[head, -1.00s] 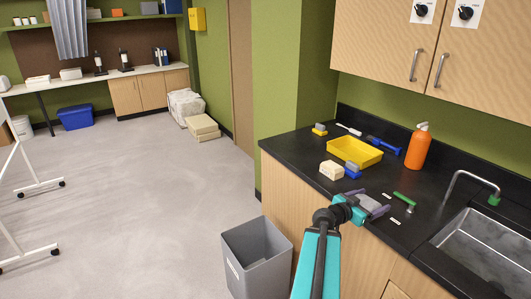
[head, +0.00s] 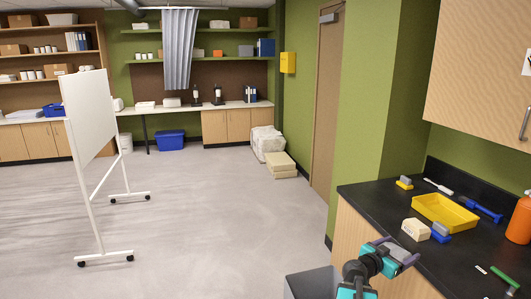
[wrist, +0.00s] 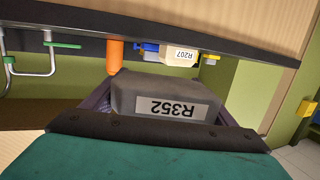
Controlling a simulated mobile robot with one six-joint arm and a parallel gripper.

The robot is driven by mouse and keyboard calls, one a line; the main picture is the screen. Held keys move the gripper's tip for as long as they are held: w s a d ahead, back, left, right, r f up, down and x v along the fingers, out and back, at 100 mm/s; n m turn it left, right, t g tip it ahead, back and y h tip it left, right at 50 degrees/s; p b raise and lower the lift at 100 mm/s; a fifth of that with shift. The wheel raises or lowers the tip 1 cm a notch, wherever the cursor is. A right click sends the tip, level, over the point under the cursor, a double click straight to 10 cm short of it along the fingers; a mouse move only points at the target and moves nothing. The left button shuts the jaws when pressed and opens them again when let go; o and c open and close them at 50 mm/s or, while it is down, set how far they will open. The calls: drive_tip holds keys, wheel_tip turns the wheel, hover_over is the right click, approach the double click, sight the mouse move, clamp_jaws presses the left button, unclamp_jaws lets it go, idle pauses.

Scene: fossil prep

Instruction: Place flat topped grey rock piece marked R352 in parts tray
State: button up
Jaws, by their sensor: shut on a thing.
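My gripper (head: 396,253) is shut on a grey rock piece (wrist: 165,98). In the wrist view its label reads R352, upside down, and the rock sits between the two fingers. In the head view the rock is small and mostly hidden by my gripper, which is near the counter's front left edge. A yellow tray (head: 444,212) lies on the black counter, beyond and to the right of my gripper. Its visible inside looks empty.
A cream block (head: 416,229), marked R207 in the wrist view (wrist: 180,54), stands beside a blue-and-grey item (head: 440,232) before the tray. Blue (head: 484,210) and green (head: 505,278) tools and an orange bottle (head: 520,220) are nearby.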

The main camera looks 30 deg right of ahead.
drive_tip(key=w+a+f+n+t+y, duration=0.1)
drive_tip(key=w+a+n+t+y, duration=0.35)
drive_tip(key=w+a, duration=0.75)
drive_tip(key=w+a+n+t+y, duration=0.2)
drive_tip(key=w+a+n+t, duration=0.45)
drive_tip(key=w, duration=0.85)
drive_tip(key=w+a+n+t+y+b, duration=0.1)
drive_tip(key=w+a+n+t+y, duration=0.25)
drive_tip(key=a, duration=0.75)
drive_tip(key=w+a+n+t+y, duration=0.1)
drive_tip(key=w+a+n+y, duration=0.35)
drive_tip(key=a, duration=0.65)
drive_tip(key=s+a+n+g+y, duration=0.3)
drive_tip(key=a+y, duration=0.4)
drive_tip(key=a, duration=0.4)
drive_tip(key=s+a+n+g+y, duration=0.4)
drive_tip(key=a+y, duration=0.4)
drive_tip(key=a, duration=0.2)
drive_tip(key=shift+s+a+n, duration=0.35)
drive_tip(key=shift+s+n, duration=0.45)
drive_tip(key=shift+n, duration=0.4)
